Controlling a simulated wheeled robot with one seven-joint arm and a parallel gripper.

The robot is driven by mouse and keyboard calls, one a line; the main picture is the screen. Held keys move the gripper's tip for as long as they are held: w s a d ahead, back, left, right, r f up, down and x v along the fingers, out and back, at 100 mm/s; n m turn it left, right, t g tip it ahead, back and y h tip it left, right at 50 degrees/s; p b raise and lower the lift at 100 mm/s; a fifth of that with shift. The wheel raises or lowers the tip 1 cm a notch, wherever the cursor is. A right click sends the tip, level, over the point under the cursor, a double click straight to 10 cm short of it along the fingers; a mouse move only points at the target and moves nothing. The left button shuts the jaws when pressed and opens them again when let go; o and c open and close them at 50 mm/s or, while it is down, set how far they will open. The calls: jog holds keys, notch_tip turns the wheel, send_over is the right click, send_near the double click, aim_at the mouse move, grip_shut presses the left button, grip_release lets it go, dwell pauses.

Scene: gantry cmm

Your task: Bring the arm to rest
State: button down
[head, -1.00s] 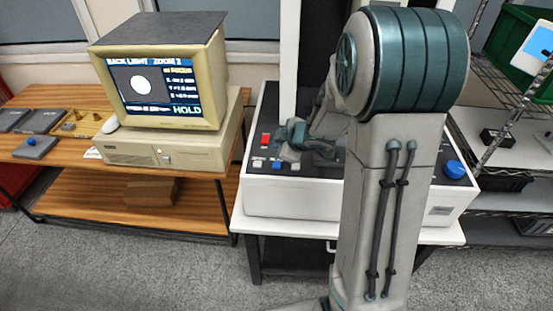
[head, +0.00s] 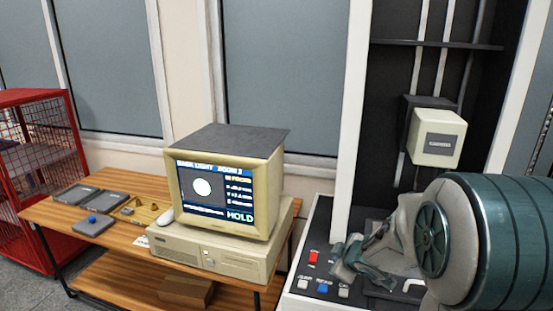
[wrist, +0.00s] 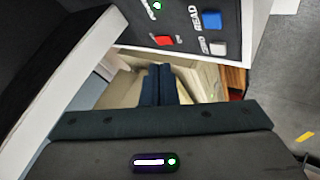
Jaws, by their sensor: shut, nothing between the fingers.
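My gripper (head: 340,252) hangs over the left part of the measuring machine's dark control panel (head: 318,232), close to its buttons; part of it is hidden behind my arm. In the wrist view my gripper's two dark fingers (wrist: 158,84) lie together, shut, with nothing between them. Whether the gripper touches the panel cannot be told. My arm is folded, with its large teal joint filling the lower right of the head view.
A red button (head: 313,256) and a blue button (head: 323,287) sit on the panel. The monitor (head: 265,190) on its computer case (head: 190,247) shows "HOLD". A wooden bench (head: 110,237) holds trays. A red mesh cage (head: 35,150) stands far left. The machine's white column (head: 352,130) rises beside my arm.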

jog(key=s+d+r+m+g+h, duration=0.1)
jog(key=s+d+r+m+h, duration=0.25)
jog(key=s+r+m, duration=0.5)
jog(key=s+a+m+g+y, duration=0.1)
jog(key=s+a+g, duration=0.1)
jog(key=s, duration=0.7)
jog(key=s+a+m+g+y, duration=0.1)
jog(key=s+a, duration=0.3)
jog(key=s, duration=0.5)
jog(key=shift+a+f+m+g, duration=0.35)
jog(key=shift+m+g, duration=0.1)
jog(key=shift+g, duration=0.35)
jog(key=shift+w, duration=0.1)
dwell(1.7)
